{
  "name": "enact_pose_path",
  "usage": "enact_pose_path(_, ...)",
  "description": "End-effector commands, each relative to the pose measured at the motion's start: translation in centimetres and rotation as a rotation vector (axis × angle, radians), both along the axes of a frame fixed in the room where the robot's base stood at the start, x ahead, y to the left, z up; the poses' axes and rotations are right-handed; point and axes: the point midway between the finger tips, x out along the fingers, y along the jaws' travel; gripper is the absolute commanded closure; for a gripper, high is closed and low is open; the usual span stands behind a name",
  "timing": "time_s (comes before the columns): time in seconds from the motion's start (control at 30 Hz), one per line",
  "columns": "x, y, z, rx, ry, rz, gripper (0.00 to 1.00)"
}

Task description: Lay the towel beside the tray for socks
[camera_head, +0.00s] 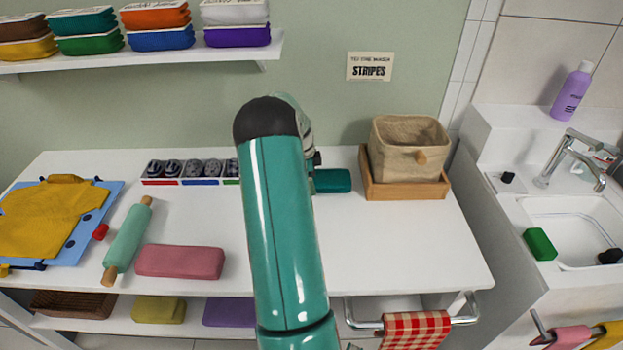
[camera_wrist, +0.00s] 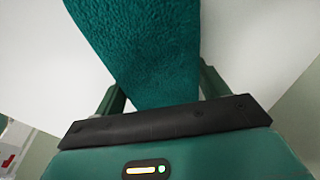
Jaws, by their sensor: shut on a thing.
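A folded dark teal towel (camera_head: 332,181) shows just right of my arm at the back of the white table. In the wrist view the towel (camera_wrist: 145,45) fills the upper middle, between the two fingers of my gripper (camera_wrist: 158,92), which is shut on it. My gripper is mostly hidden behind my arm in the head view. The white sock tray (camera_head: 162,182) with several dark rolled socks and red and blue labels stands at the back of the table, left of my arm. My arm hides its right end. I cannot tell whether the towel touches the table.
A wooden tray with a beige basket (camera_head: 410,150) stands right of the towel. A pink folded towel (camera_head: 180,261), a rolling pin (camera_head: 127,240) and a yellow shirt on a blue board (camera_head: 50,220) lie at left. The table's front right (camera_head: 400,245) is clear.

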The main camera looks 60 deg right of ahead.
Motion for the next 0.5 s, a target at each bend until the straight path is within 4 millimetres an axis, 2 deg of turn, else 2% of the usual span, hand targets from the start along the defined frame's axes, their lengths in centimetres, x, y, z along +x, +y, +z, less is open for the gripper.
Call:
enact_pose_path(0.47, 0.02, 0.0, -0.64, -0.001, 0.0, 0.0, 0.39)
enact_pose_path(0.5, 0.03, -0.01, -0.66, -0.001, 0.0, 0.0, 0.24)
